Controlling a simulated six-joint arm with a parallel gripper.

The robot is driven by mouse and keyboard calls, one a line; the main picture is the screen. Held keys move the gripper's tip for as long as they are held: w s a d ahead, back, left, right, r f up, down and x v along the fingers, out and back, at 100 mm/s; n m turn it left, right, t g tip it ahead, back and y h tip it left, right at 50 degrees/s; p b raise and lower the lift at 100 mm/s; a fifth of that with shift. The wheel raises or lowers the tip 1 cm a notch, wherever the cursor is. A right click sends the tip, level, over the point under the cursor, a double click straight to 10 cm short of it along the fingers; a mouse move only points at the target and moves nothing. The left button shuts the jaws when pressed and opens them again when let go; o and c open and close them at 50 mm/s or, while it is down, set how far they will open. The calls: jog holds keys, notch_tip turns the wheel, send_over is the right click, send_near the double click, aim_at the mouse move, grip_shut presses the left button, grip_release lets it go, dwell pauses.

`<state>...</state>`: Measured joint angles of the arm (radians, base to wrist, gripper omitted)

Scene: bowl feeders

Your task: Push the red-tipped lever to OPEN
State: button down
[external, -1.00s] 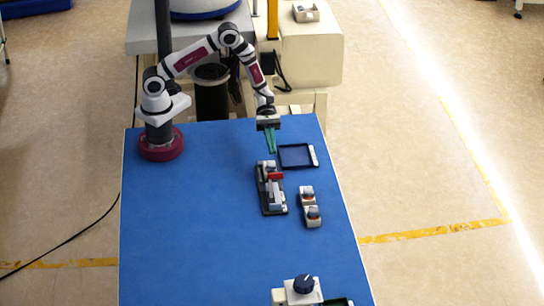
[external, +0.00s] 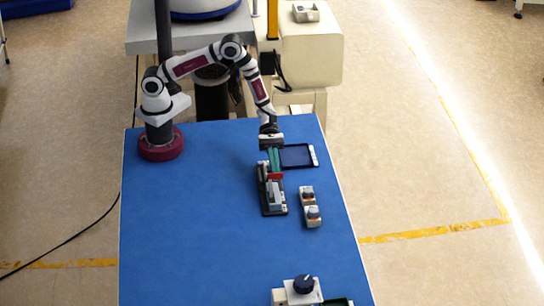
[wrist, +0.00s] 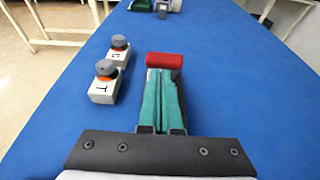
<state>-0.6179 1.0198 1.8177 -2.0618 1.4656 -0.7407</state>
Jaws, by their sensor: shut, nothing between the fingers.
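The lever's red tip (external: 275,176) sits on a grey and dark lever unit (external: 272,197) on the blue table. In the wrist view the red tip (wrist: 164,61) lies crosswise just beyond the ends of my green fingers. My gripper (external: 274,166) points down at the back end of the unit. Its fingers are shut together with nothing between them, as the wrist view also shows (wrist: 160,88). The fingertips are at or very near the red tip; I cannot tell whether they touch. My fingers hide most of the unit in the wrist view, and no OPEN marking is legible.
Two small switch boxes with dark knobs (external: 307,194) (external: 312,215) stand right of the unit. The table's left side is clear.

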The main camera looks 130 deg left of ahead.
aim_at(278, 178)
jog(key=shift+w+d+r+g+y, duration=0.1)
jog(key=shift+d+r+g+y, duration=0.05)
jog(key=shift+r+g+y, duration=0.15)
jog(key=shift+w+d+r+g+y, duration=0.5)
jog(key=shift+w+r+g+y, duration=0.1)
jog(key=shift+g+y, duration=0.1)
jog(key=w+d+r+g+y, duration=0.2)
jog(key=g+y, duration=0.1)
jog(key=shift+w+d, duration=0.5)
jog(key=shift+d, duration=0.05)
jog(key=shift+w+d, duration=1.3)
jog(key=shift+w+d, duration=0.1)
notch_tip(278, 178, up, 10)
jog(key=s+a, duration=0.2)
jog(key=shift+f, duration=0.2)
